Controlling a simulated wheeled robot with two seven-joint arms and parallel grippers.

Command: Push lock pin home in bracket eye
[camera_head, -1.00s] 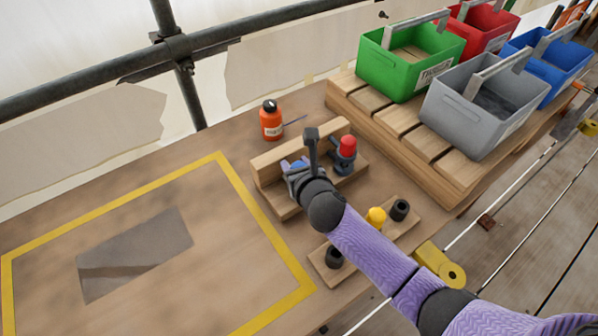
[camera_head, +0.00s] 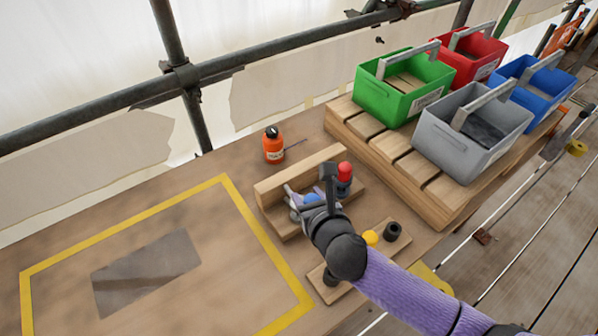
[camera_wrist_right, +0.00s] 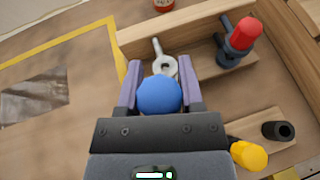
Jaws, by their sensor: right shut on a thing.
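My right gripper (camera_head: 312,199) is shut on a blue round knob (camera_wrist_right: 159,95), which I take to be the lock pin's head. The knob sits between the two purple fingers in the right wrist view. Just beyond it is a pale metal eye (camera_wrist_right: 165,66) with a short rod, in front of the wooden back rail. The knob and fingers hide the pin's shank, so I cannot tell how deep it sits or whether it is in the eye. My left gripper is not in view.
A red-topped dark fitting (camera_wrist_right: 243,36) stands close to the right of the eye. A small board carries a yellow knob (camera_wrist_right: 249,155) and black sockets (camera_wrist_right: 278,130). An orange bottle (camera_head: 273,146) stands behind the rail. Bins stand on slats at the back right. The yellow-taped area at left is mostly clear.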

